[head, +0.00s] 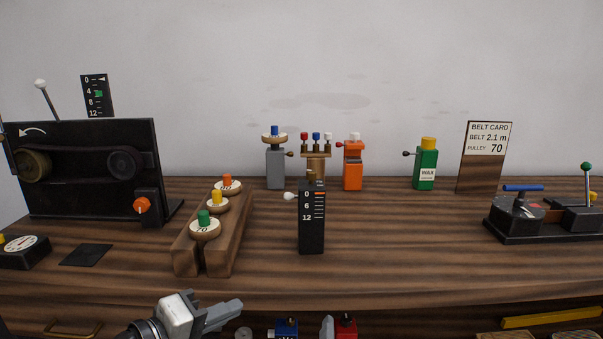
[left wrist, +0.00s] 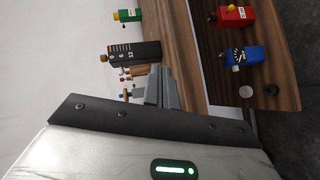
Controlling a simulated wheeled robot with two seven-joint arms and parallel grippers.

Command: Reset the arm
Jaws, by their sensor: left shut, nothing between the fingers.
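My left gripper (head: 226,312) is low in the head view, in front of the bench's front edge. Its fingers are shut and hold nothing. It also shows in the left wrist view (left wrist: 161,88), with its fingers together and apart from any object. My right gripper shows in neither view.
The wooden bench (head: 400,260) carries a black belt machine (head: 90,165), a wooden rack (head: 188,255) with pulleys, a black gauge block (head: 312,230), a green wax bottle (head: 425,170), a belt card (head: 485,150) and a black fixture (head: 520,215). Its front middle is clear.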

